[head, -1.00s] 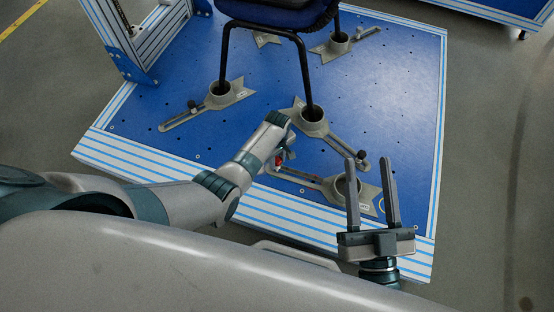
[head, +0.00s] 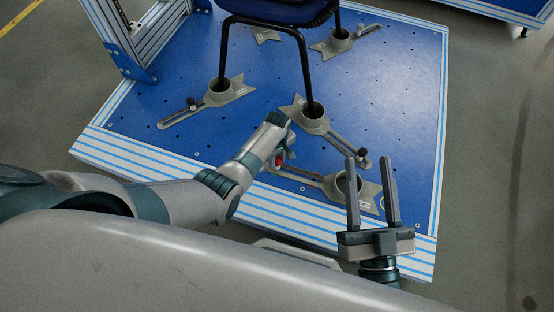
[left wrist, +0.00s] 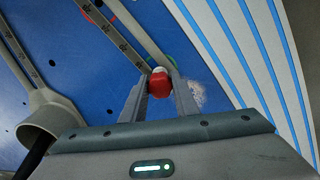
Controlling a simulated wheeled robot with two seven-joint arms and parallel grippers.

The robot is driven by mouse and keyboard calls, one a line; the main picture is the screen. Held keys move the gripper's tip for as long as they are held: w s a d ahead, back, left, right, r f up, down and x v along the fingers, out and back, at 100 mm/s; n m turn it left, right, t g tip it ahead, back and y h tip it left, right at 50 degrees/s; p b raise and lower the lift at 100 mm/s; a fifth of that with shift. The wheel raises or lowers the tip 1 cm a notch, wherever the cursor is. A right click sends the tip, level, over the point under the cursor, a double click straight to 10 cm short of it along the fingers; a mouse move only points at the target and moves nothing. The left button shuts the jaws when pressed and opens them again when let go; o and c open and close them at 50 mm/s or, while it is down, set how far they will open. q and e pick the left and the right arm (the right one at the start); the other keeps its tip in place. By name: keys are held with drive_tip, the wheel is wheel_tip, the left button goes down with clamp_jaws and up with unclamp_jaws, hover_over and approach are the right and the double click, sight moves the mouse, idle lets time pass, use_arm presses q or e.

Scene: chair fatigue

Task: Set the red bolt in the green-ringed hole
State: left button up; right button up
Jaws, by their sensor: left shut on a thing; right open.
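The red bolt (left wrist: 160,84) is between the fingertips of my left gripper (left wrist: 160,92), its red head towards the wrist camera. In the head view the red bolt (head: 279,160) shows as a small red patch at my left gripper (head: 284,158), low over the front of the blue plate. A thin green arc (left wrist: 173,61) shows just beyond the bolt in the left wrist view; the hole itself is hidden, and I cannot tell whether the bolt tip is in it. My right gripper (head: 372,190) is open and empty, pointing up near the plate's front right.
Slotted grey clamps with cups stand on the blue plate (head: 400,90). One clamp (head: 348,185) lies right of my left gripper; another cup (head: 311,118) holds a chair leg (head: 305,75) just beyond it. The striped front edge (head: 150,172) is close.

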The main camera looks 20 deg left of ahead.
use_arm(q)
drive_tip(key=shift+f, duration=0.4)
drive_tip(key=o, duration=1.1)
drive_tip(key=shift+c, duration=0.2)
drive_tip(key=shift+r, duration=0.15)
wheel_tip(320, 180, up, 17)
drive_tip(key=p, duration=0.7)
drive_tip(key=shift+s, duration=0.1)
